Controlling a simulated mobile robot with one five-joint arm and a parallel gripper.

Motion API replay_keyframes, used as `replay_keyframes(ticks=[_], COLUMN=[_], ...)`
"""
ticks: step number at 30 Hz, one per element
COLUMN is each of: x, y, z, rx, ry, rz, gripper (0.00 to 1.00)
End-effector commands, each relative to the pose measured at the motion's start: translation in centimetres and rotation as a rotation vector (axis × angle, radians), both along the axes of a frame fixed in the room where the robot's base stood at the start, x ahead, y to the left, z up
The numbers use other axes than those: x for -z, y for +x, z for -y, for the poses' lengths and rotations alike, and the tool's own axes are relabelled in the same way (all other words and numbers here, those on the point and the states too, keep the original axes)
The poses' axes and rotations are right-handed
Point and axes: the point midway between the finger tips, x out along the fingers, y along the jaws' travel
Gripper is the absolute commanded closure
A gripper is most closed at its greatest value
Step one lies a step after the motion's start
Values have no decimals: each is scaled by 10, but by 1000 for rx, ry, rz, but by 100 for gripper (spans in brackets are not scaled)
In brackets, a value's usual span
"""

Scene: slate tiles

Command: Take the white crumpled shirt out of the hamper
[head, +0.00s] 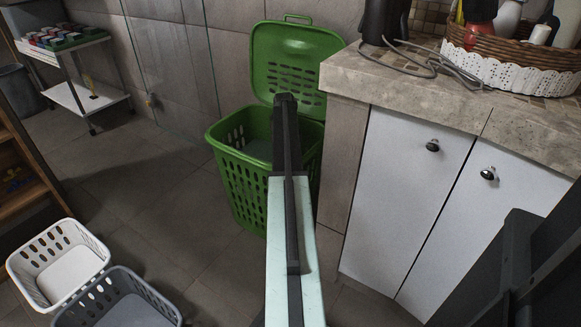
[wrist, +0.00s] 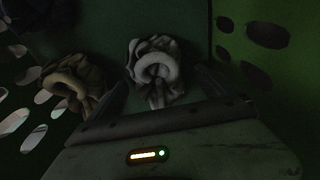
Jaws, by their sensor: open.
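The green hamper (head: 250,185) stands against the wall beside the counter, its lid (head: 294,55) open and leaning back. My arm reaches over it and hides part of its opening; my gripper is hidden in the head view. In the wrist view my gripper (wrist: 163,88) is inside the hamper, open and empty. The white crumpled shirt (wrist: 157,62), pale grey in the dim light, lies bunched just beyond and between the fingers. I cannot tell whether the fingers touch it.
A tan crumpled cloth (wrist: 75,84) lies left of the shirt, with a dark cloth (wrist: 28,14) at the upper left. The counter (head: 350,80) stands close to the hamper's right. White (head: 88,240) and grey (head: 150,290) baskets sit on the floor at lower left. The floor between is clear.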

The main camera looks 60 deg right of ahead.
Motion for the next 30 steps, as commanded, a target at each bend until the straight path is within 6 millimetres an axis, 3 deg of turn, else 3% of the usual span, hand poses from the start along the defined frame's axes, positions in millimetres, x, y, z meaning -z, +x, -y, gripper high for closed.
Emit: replay_keyframes(ticks=[1, 7, 12, 14, 15, 23, 30], x=[8, 4, 4, 4, 4, 0, -34], y=[-1, -1, -1, 0, 0, 0, 0], z=[0, 0, 0, 0, 0, 0, 0], rx=[0, 0, 0, 0, 0, -1, -1], ry=[0, 0, 0, 0, 0, 0, 0], rz=[0, 0, 0, 0, 0, 0, 0], gripper=[5, 5, 52, 69, 72, 73, 73])
